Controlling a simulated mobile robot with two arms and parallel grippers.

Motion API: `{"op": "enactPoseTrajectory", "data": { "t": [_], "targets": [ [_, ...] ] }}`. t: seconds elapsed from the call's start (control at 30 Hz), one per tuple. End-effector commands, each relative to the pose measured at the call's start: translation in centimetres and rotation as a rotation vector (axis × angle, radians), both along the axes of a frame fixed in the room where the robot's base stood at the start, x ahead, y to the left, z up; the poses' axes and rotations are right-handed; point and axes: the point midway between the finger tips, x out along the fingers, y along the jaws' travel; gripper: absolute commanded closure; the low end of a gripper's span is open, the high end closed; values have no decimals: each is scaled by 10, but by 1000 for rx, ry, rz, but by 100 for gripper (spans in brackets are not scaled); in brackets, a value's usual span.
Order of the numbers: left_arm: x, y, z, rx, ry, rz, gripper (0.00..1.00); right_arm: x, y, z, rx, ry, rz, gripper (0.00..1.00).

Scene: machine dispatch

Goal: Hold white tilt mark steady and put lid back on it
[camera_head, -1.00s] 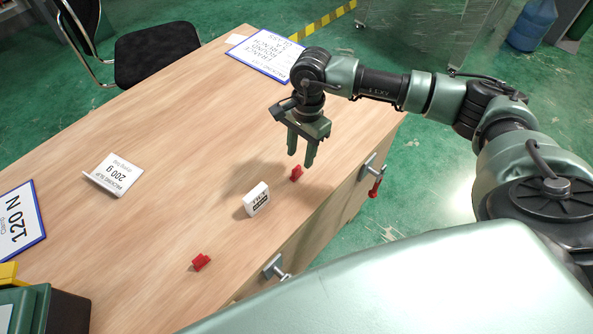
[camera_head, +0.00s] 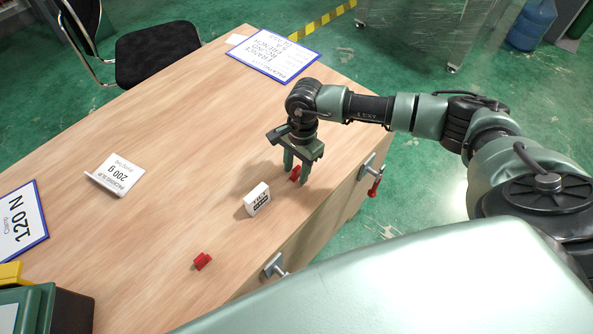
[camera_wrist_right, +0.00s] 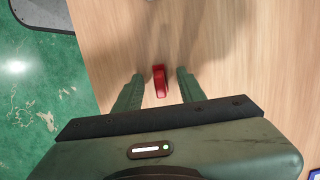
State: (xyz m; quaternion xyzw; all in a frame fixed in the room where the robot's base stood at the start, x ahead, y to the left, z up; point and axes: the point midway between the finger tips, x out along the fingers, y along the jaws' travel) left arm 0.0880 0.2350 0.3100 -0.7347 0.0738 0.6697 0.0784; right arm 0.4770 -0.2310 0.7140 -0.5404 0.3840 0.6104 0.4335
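The white tilt mark (camera_head: 257,199) is a small white block with dark print, standing on the wooden table near its front edge. A small red piece (camera_head: 294,173) stands behind and to the right of it; I cannot tell whether it is the lid. My right gripper (camera_head: 297,180) is open, pointing down, with its fingers on either side of this red piece. In the right wrist view the red piece (camera_wrist_right: 159,81) lies between the open fingers (camera_wrist_right: 156,88), with gaps on both sides. Another red piece (camera_head: 202,261) lies nearer the front left. My left gripper is not in view.
The table (camera_head: 190,130) is clear around the block. A packing slip (camera_head: 117,174) stands at left, a 120 N sign (camera_head: 20,222) lies at far left, and a blue-edged sign (camera_head: 273,54) lies at the back. A green bin (camera_head: 48,308) is at bottom left. Clamps (camera_head: 275,267) sit on the front edge.

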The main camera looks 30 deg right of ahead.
Motion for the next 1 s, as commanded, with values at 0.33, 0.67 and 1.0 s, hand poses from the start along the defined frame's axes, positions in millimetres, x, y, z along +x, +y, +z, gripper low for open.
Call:
{"op": "enactPoseTrajectory", "data": {
  "t": [0.33, 0.67, 1.0],
  "targets": [
    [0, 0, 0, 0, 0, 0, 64, 0, 0, 1, 0, 0, 0, 100],
    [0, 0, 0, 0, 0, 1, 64, 0, 0, 1, 0, -1, 0, 100],
    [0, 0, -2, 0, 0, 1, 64, 1, 0, 29, -1, -5, 1, 100]
  ]
}}
